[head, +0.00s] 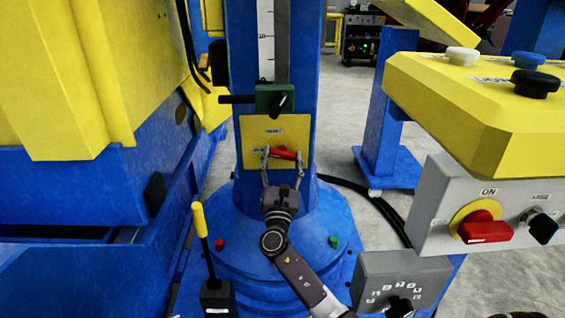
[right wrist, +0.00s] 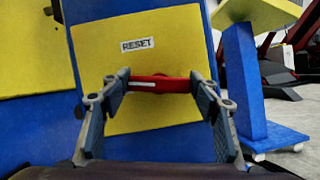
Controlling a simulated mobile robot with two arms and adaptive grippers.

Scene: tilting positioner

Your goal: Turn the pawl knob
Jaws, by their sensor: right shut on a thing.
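A red bar-shaped knob (head: 286,154) sits on a yellow plate (head: 258,128) on the front of the blue column. In the right wrist view the red knob (right wrist: 160,83) lies nearly level across the plate, below a white label (right wrist: 137,44) that seems to read RESET. I cannot tell from the label whether this is the pawl knob. My right gripper (head: 284,156) reaches up from below and is shut on the red knob, one finger at each end. My left gripper is not in view.
A green block with a black handle (head: 275,97) is on the column above the plate. A yellow-handled lever (head: 200,222) stands at lower left. A grey box with a red ON switch (head: 484,228) and a yellow button panel (head: 470,92) fill the right. Grey floor lies between.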

